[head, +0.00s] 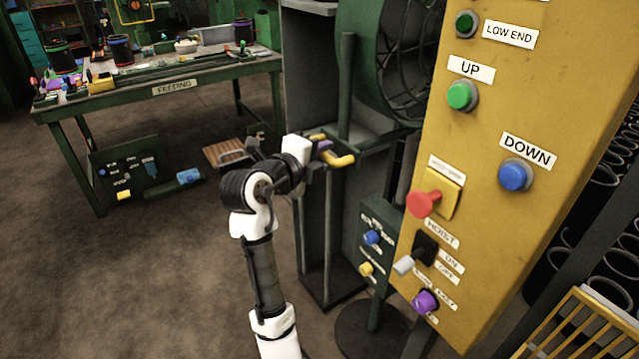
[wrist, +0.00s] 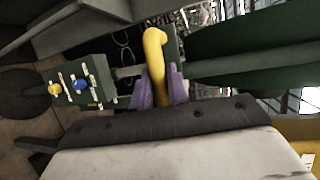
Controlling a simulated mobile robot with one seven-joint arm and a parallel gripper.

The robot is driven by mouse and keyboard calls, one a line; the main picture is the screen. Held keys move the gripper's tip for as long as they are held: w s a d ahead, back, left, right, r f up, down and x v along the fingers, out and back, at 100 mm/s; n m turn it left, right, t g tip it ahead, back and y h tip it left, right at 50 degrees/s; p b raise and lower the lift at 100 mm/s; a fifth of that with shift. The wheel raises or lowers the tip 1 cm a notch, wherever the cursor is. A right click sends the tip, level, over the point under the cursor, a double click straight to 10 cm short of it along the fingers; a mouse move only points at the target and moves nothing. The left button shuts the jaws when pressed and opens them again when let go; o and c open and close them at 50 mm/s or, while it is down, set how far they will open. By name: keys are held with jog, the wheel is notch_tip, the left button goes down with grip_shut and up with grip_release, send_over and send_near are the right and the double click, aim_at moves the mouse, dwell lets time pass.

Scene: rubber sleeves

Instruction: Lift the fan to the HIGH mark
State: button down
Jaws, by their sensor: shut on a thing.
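The fan (head: 362,72) is a large dark green round housing with a wire grille, at the top middle of the head view, partly cut off and partly behind a yellow panel. A yellow bent handle (head: 342,160) shows below it. My gripper (head: 322,148) has purple fingers and is shut on this handle. In the wrist view my gripper (wrist: 160,92) has one finger on each side of the yellow handle (wrist: 155,48). I cannot make out a HIGH mark in either view.
The yellow panel (head: 480,215) at right carries a green UP button (head: 462,96), a blue DOWN button (head: 515,175), a red knob (head: 423,204) and a HOIST switch (head: 407,264). A green FEEDING table (head: 175,88) stands at back left.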

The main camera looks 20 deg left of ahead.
notch_tip(320, 180, up, 11)
jog(key=shift+f+p, duration=0.15)
jog(key=shift+p, duration=0.75)
jog(key=c, duration=1.4)
grip_release()
jog(key=shift+o, duration=0.2)
jog(key=shift+f, duration=0.1)
jog(key=shift+s+a, duration=0.15)
jog(key=shift+s, duration=0.1)
jog(key=b+v, duration=0.4)
jog(key=v, duration=0.9)
jog(key=shift+s, duration=0.2)
